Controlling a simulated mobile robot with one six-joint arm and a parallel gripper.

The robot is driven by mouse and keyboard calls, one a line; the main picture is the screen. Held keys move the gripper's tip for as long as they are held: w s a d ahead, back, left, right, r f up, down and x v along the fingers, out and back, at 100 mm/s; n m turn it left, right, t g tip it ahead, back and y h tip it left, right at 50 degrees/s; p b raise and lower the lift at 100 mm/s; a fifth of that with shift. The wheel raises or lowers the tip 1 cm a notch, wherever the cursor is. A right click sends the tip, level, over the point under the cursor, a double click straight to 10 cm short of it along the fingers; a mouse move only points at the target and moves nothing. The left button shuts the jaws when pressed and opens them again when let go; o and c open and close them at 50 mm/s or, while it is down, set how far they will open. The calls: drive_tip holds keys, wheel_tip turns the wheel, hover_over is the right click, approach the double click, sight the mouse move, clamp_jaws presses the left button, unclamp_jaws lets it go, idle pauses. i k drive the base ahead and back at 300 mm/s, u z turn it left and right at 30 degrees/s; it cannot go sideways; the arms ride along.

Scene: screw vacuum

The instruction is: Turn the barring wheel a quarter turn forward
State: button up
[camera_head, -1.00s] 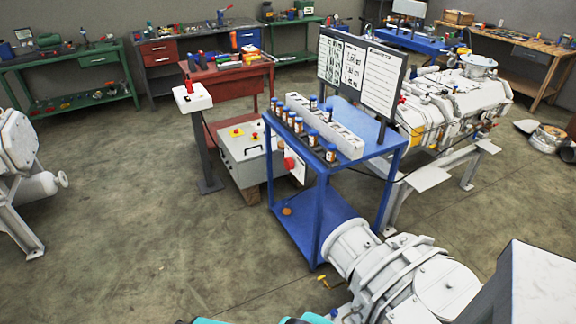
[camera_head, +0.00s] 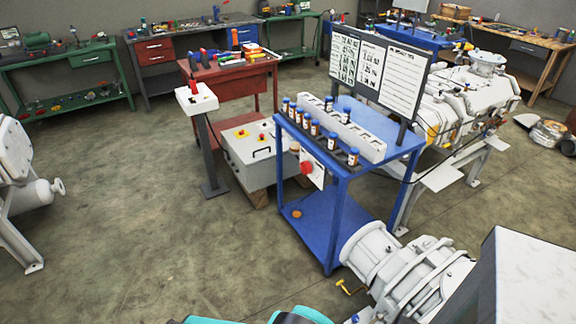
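I cannot pick out a barring wheel for certain in the head view. A large white screw vacuum machine (camera_head: 465,100) stands at the back right on a light frame, with yellow and red fittings. Another white flanged machine (camera_head: 410,275) is at the bottom right, partly cut off by the frame edge and a grey panel. My gripper is not in view; only teal parts, likely of my arm, show at the bottom edge.
A blue cart (camera_head: 330,205) with small bottles and a notice board (camera_head: 375,70) stands mid-right. A grey control box (camera_head: 250,155) and a post with a white box (camera_head: 196,98) stand beside it. A small yellow handle (camera_head: 345,287) is near the lower machine. Floor at centre left is clear.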

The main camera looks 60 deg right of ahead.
sight(305, 167)
drive_tip(key=i, duration=1.2)
drive_tip(key=z, duration=0.05)
